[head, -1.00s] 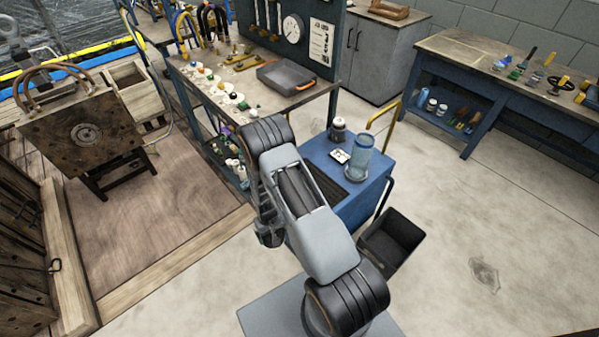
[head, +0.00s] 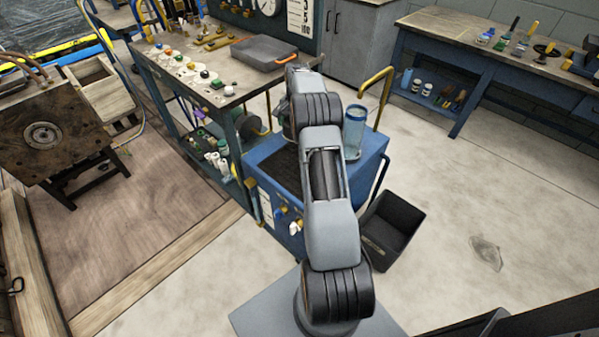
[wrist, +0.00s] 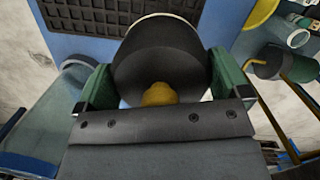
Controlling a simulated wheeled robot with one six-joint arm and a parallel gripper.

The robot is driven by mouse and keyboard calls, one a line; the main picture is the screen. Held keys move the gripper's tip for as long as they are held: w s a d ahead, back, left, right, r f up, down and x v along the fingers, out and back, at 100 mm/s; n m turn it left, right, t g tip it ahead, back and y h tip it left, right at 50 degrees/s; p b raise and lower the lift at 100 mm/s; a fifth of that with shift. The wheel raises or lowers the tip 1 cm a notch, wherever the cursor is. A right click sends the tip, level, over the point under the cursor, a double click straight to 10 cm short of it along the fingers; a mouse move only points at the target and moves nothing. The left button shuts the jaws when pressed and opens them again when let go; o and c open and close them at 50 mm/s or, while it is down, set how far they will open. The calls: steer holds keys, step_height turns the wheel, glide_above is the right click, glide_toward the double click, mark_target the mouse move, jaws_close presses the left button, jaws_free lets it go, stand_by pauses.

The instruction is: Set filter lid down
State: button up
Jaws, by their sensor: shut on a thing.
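In the wrist view, my gripper (wrist: 160,84) is shut on a round black lid (wrist: 165,48) with a pale rim and a yellowish knob (wrist: 158,94). The green fingers press on its two sides. The lid is over the blue cart, next to a black grid; whether it touches the top cannot be told. In the head view, my arm hides the gripper and lid. A clear bluish cylinder (head: 354,132) stands upright on the blue cart (head: 373,157), right of my arm. A pale translucent shape, likely that cylinder, shows at the left of the wrist view (wrist: 66,105).
The black grid (wrist: 92,14) lies in the cart top. A yellow handle (head: 377,86) rises at the cart's back right. A black bin (head: 390,228) stands on the floor beside it. A bench with a grey case (head: 263,52) is behind.

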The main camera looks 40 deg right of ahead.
steer(key=s+d+r+m, duration=0.3)
steer(key=d+r, duration=0.1)
steer(key=d, duration=0.4)
steer(key=shift+m, duration=0.4)
steer(key=shift+s+a+f+b, duration=0.9)
steer(key=shift+a+f, duration=0.7)
steer(key=shift+a, duration=0.4)
steer(key=shift+s+a+f+b, duration=0.9)
steer(key=shift+a+f, duration=0.7)
steer(key=shift+a, duration=0.45)
steer(key=shift+s+a+f+b, duration=0.75)
steer(key=shift+s+a+f, duration=0.2)
steer(key=shift+a+f, duration=1.1)
steer(key=shift+f, duration=1.05)
steer(key=shift+f+b, duration=0.1)
steer(key=shift+b, duration=0.2)
steer(key=o, duration=0.7)
